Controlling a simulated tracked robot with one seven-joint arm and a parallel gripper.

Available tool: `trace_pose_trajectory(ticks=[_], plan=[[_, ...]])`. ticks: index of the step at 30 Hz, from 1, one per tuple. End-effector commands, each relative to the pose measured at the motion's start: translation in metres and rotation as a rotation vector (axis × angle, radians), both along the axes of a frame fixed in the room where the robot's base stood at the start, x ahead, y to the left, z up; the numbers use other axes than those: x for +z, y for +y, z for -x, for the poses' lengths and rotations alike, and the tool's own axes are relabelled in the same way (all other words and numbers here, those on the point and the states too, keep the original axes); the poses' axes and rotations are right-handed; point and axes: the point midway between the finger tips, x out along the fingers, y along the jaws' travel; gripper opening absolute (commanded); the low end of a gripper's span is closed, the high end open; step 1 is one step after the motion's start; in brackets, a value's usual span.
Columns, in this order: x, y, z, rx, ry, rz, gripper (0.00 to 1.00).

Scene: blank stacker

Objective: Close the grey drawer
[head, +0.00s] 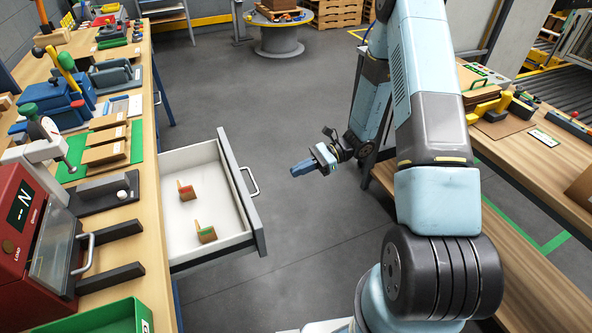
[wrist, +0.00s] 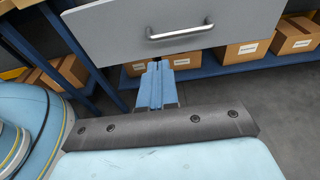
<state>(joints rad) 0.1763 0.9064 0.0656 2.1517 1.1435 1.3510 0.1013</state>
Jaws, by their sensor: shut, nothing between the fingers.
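The grey drawer (head: 240,195) stands pulled out from under the left workbench in the head view. Its silver bar handle (head: 250,181) is on the front panel, facing right. Two small wooden pieces, one with red (head: 186,190) and one with green (head: 206,233), lie inside it. My gripper (head: 303,167) is shut and empty, to the right of the drawer front and apart from it. In the wrist view the drawer front (wrist: 120,28) and handle (wrist: 180,31) are ahead, with my blue gripper fingers (wrist: 156,68) pointing toward the panel's lower edge.
The left workbench (head: 150,200) carries a red machine (head: 25,230), a green tray (head: 100,320) and blue tools. A right workbench (head: 520,180) stands behind my arm. Cardboard boxes (wrist: 240,50) sit on a low blue shelf. The grey floor between drawer and gripper is clear.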

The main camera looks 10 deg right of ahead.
Motion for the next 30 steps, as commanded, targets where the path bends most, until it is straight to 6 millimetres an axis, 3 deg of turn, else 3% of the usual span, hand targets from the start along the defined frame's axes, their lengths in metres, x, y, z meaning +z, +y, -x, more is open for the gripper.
trace_pose_trajectory(ticks=[15, 21, 30], plan=[[-0.018, 0.082, 0.024, 0.003, 0.000, 0.001, 0.00], [-0.021, 0.097, 0.027, 0.002, -0.001, 0.001, 0.00], [-0.022, 0.101, 0.028, 0.001, -0.001, 0.001, 0.00]])
